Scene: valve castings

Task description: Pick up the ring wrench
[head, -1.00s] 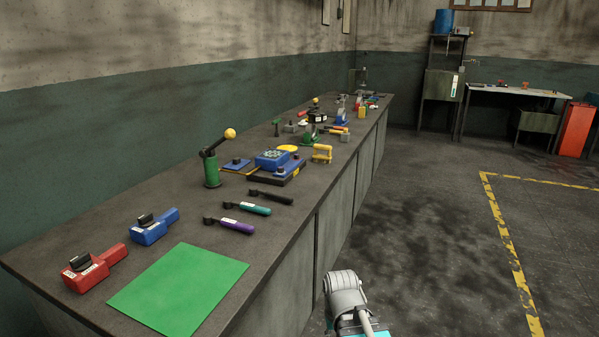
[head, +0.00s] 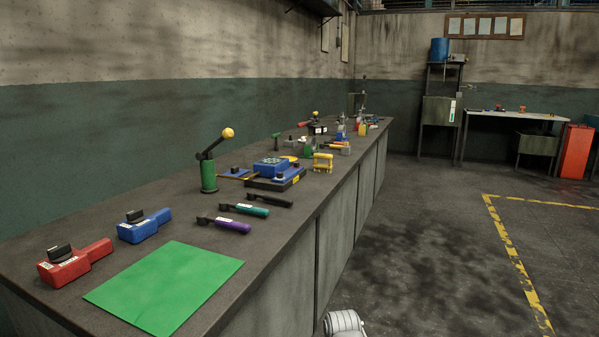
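Three slim handled tools lie side by side on the long grey workbench (head: 290,237). One has a purple handle (head: 230,225), one a teal handle (head: 250,210), and one is all black (head: 270,200). Each has a small dark head at its left end. They look like wrenches, but they are too small to tell which is the ring wrench. My gripper is not in view. Only a pale rounded part of my arm shows at the bottom edge, to the right of the bench front and apart from the tools.
A green mat (head: 165,287) lies at the near end of the bench. Red (head: 75,262) and blue (head: 144,226) devices sit left of it. A green lever press (head: 209,176) and a blue fixture (head: 273,168) stand beyond the tools. The floor right of the bench is open.

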